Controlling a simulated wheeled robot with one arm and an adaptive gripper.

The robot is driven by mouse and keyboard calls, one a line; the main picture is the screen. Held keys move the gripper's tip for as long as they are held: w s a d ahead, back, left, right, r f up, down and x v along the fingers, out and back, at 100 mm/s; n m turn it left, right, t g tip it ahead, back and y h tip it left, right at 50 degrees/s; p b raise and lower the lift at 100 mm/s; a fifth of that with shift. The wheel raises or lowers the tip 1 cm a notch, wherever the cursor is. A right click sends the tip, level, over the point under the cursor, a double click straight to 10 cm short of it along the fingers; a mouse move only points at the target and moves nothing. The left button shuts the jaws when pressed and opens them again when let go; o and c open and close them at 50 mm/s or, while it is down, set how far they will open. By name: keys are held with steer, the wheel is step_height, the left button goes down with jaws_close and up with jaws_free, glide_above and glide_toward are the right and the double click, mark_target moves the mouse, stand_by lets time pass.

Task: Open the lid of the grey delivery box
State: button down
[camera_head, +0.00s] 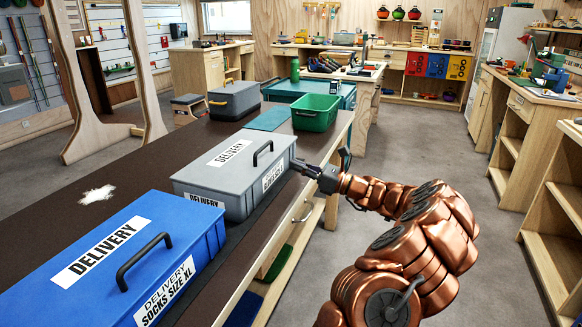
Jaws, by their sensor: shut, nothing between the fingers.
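The grey delivery box (237,172) stands on the dark-topped table, with its lid down. The lid carries a "DELIVERY" label and a black handle (262,151) near its right side. My gripper (299,166) is at the right end of the box, close to the front face just below the lid edge. It is shut and empty. I cannot tell whether the fingertips touch the box. My copper arm reaches in from the lower right.
A blue delivery box (112,262) with a black handle stands nearer on the same table (95,172). A dark grey case (234,101) and a green bin (315,112) stand behind. Open floor (425,150) lies right of the table, before wooden shelves (555,210).

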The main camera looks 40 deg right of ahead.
mark_target(271, 161)
steer(key=x, duration=0.8)
steer(key=shift+w+a, duration=0.15)
steer(key=shift+w, duration=0.05)
steer(key=shift+r, duration=0.2)
steer(key=shift+w+a+r+g+p, duration=0.1)
steer(key=shift+r+g+p, duration=0.2)
steer(key=shift+r+p, duration=0.3)
